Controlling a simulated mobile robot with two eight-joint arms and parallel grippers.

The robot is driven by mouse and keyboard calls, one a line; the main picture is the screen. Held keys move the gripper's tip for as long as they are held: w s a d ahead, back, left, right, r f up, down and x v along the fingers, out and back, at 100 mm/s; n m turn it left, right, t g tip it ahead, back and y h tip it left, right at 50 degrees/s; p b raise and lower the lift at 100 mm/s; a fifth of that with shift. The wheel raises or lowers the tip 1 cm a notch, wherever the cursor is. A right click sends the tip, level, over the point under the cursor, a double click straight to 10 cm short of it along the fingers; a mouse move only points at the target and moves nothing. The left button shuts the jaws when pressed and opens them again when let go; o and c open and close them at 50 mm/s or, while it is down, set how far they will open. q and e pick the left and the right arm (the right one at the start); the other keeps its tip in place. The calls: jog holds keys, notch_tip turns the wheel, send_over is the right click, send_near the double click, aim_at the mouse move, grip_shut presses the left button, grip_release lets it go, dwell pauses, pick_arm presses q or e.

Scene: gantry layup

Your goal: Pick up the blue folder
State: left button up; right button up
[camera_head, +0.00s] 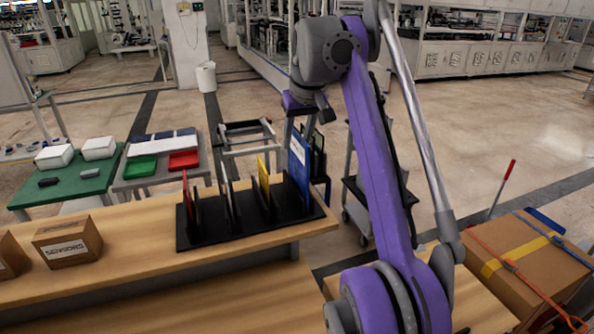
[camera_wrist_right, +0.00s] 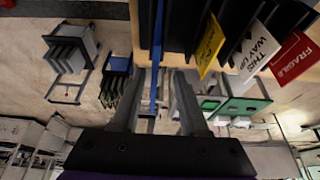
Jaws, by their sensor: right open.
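The blue folder (camera_head: 299,158) stands upright at the right end of a black slotted rack (camera_head: 205,238) on the wooden table. In the right wrist view the blue folder (camera_wrist_right: 157,45) is seen edge-on as a thin blue strip. My right gripper (camera_head: 314,112) is above the folder's top in the head view. In the wrist view the right gripper (camera_wrist_right: 161,75) is open, with the blue strip lined up between its two fingers. I cannot tell how deep the folder reaches between them. My left gripper is not in view.
A yellow folder (camera_head: 263,180), white folder (camera_head: 227,196) and red folder (camera_head: 186,193) stand in the same rack. A cardboard box (camera_head: 68,241) is left on the wooden table (camera_head: 140,255). A strapped carton (camera_head: 530,262) is at right. The tabletop between box and rack is clear.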

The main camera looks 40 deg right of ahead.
aim_at(296, 153)
jog(key=x, duration=0.2)
jog(key=b+x, duration=0.1)
jog(key=x, duration=0.3)
jog(key=shift+w+d+r, duration=0.15)
jog(key=shift+d+r, duration=0.05)
jog(key=shift+d, duration=0.2)
jog(key=shift+f, duration=0.15)
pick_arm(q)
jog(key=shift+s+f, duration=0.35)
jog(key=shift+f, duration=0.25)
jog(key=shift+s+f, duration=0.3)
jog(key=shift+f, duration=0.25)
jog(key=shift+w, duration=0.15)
pick_arm(e)
jog(key=shift+w, duration=0.1)
jog(key=shift+f, duration=0.15)
grip_shut()
